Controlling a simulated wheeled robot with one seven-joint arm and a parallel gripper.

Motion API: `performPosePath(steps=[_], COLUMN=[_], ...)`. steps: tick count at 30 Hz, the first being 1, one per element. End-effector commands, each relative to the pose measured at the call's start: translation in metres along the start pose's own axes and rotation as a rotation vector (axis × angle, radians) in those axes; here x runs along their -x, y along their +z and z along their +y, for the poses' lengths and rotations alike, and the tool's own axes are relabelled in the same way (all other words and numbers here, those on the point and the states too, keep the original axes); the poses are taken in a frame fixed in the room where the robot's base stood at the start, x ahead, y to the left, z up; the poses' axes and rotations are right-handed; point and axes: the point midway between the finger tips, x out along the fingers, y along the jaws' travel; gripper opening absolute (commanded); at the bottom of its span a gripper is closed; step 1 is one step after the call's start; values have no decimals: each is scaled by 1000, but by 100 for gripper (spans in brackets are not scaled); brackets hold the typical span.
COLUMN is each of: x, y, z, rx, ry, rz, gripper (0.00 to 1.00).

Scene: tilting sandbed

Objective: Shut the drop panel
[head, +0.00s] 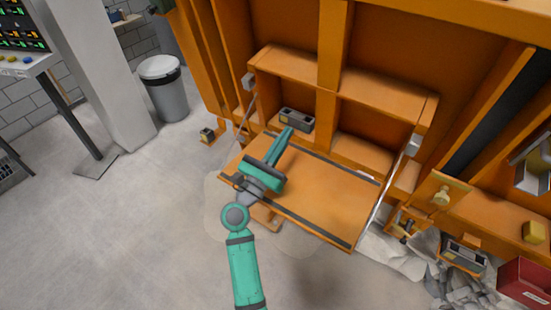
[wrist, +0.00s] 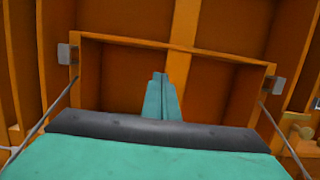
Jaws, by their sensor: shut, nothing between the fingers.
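The drop panel (head: 335,202) is an orange board hanging open from the orange frame, held out roughly level by a stay at each side. Behind it is an open recess (head: 375,105) split into compartments. My gripper (head: 285,135) is over the panel in the head view, its fingers pointing toward the recess. In the wrist view my gripper (wrist: 158,80) has its fingers together and empty, in front of the recess (wrist: 220,80). I cannot tell whether my gripper touches the panel. The panel is not clearly visible in the wrist view.
A small grey box (head: 297,119) sits in the recess's left compartment. Rubble (head: 455,285) and a red box (head: 525,283) lie at the lower right. A grey bin (head: 163,88) and a white column (head: 95,75) stand at left.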

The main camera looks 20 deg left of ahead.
Motion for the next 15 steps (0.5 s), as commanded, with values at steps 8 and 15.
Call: performPosePath(steps=[8, 15], x=[42, 53], y=[-18, -22], z=[-1, -1], rx=[0, -1], ry=[-1, -2], rz=[1, -1], gripper=[0, 0])
